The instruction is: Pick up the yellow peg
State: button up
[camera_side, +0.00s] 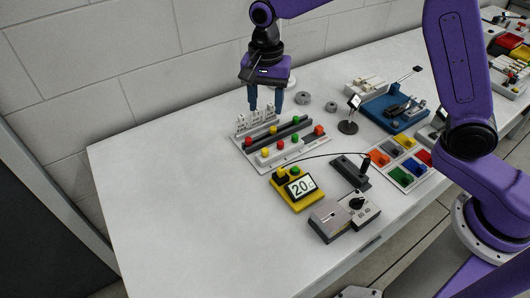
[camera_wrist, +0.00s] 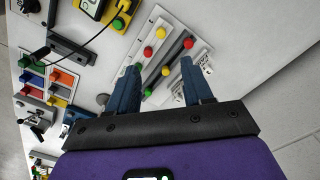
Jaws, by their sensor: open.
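A pegboard (camera_side: 292,158) with parallel rails holds small round red, yellow and green pegs. One yellow peg (camera_wrist: 165,70) is on the dark rail, between a red peg (camera_wrist: 188,43) and a green peg (camera_wrist: 148,91). Another yellow peg (camera_wrist: 161,33) is at the end of the nearer white rail, and in the side view (camera_side: 265,152) it stands at the front left. My gripper (camera_side: 265,109) is open and empty, pointing down above the back of the board. In the wrist view, the yellow peg on the dark rail appears between its fingertips (camera_wrist: 159,69). The gripper is apart from the pegs.
A yellow device (camera_side: 305,203) with a screen stands in front of the board. A grey box (camera_side: 328,220) and a dark block with a cable are near it. A colored-bin tray (camera_side: 421,166) and a blue fixture (camera_side: 380,112) stand to the right. The table's left side is clear.

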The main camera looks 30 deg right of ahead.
aim_at(265, 150)
notch_tip(265, 150, down, 15)
jog(key=shift+a+r, duration=0.1)
grip_shut()
dwell(0.6)
